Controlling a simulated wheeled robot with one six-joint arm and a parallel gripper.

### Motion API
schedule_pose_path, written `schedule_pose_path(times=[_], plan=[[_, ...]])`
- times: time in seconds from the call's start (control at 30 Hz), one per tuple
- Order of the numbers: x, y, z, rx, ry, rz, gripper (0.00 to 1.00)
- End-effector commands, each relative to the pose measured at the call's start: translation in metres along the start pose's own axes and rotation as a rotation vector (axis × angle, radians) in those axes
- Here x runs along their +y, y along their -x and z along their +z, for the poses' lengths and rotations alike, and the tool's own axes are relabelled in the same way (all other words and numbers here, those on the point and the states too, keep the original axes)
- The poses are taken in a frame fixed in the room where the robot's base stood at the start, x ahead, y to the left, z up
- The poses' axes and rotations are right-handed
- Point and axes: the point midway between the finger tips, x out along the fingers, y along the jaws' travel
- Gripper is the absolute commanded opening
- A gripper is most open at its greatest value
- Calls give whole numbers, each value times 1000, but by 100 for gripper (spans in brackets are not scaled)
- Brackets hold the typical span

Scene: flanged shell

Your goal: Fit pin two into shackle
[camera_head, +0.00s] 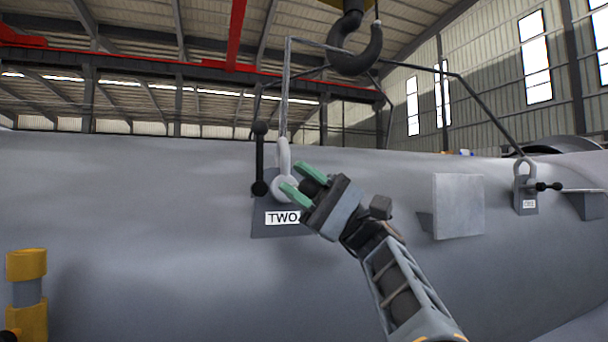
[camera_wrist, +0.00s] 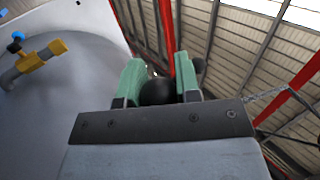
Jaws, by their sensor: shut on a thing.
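The pale shackle (camera_head: 283,165) hangs on a sling line in front of the grey lug plate (camera_head: 262,226) labelled TWO. My gripper (camera_head: 298,183) comes in from the lower right, with its green fingertips close to the shackle's lower right side. It is shut on a dark round knob, which I take as pin two (camera_wrist: 157,92), between the fingers in the wrist view. The pin's far end is hidden, so I cannot tell whether it is inside the shackle. A black bar with knobs at both ends (camera_head: 259,160) stands upright left of the shackle; whether it joins the pin is unclear.
The big grey shell (camera_head: 140,230) fills the lower view. A square plate (camera_head: 458,206) juts out right of my gripper. Farther right is another shackle (camera_head: 525,175) with a black-knobbed pin. A crane hook (camera_head: 355,55) hangs above, with sling lines. A yellow fitting (camera_head: 27,265) stands lower left.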

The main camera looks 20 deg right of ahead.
Motion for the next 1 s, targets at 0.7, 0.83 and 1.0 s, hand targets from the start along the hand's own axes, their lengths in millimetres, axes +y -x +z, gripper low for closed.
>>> schedule_pose_path(times=[0.7, 0.83, 1.0], plan=[[0, 0, -22, 0, 1, 1, 2], [0, 0, -22, 0, 1, 1, 2], [0, 0, -22, 0, 1, 0, 2]])
